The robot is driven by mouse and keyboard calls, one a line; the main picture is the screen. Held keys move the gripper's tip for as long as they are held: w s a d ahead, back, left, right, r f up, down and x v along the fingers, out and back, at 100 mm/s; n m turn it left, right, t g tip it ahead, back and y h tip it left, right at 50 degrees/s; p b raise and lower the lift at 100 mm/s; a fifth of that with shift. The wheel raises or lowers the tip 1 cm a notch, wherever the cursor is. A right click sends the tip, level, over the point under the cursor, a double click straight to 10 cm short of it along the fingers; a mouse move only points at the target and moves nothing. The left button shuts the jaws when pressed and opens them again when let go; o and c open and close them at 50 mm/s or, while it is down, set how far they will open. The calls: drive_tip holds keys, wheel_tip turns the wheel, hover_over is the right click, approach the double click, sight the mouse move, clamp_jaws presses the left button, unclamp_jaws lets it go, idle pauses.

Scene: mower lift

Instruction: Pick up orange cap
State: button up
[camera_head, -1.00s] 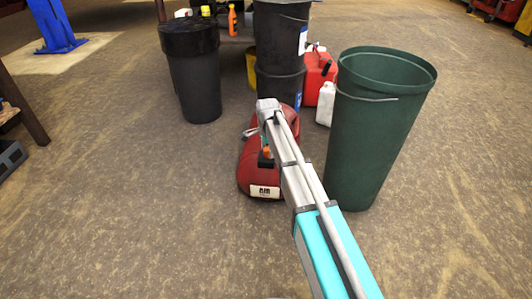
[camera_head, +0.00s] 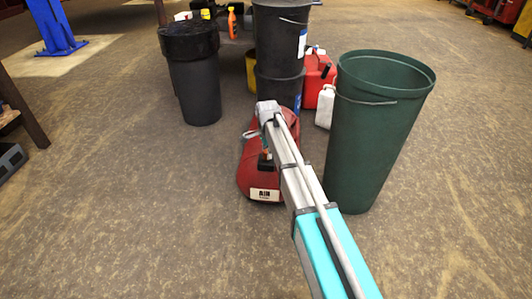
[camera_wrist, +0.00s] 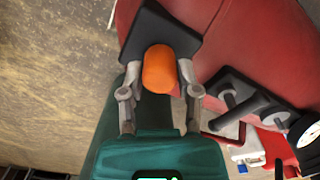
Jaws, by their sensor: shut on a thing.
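The orange cap (camera_wrist: 159,66) sits in the middle of the wrist view, a short rounded cylinder in front of a black plate on the red air tank (camera_wrist: 225,35). My gripper (camera_wrist: 158,76) is shut on it, with one grey finger on each side. The same red tank (camera_head: 252,178), with its white AIR label, stands on the floor in the head view. There the cap is mostly hidden beside my arm. I cannot tell whether the cap is clear of the black plate.
A tall green bin (camera_head: 372,150) stands close to the right of my arm. Stacked black buckets (camera_head: 280,35) are behind the tank, and a black bin (camera_head: 194,80) is at back left. A red can (camera_head: 318,72) and white jug (camera_head: 325,106) stand behind.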

drive_tip(key=shift+r+p, duration=0.55)
drive_tip(key=shift+r, duration=0.2)
drive_tip(key=s+d+r+p, duration=0.4)
drive_tip(key=s+r+p, duration=0.7)
drive_tip(key=s, duration=0.2)
drive_tip(key=shift+d, duration=0.4)
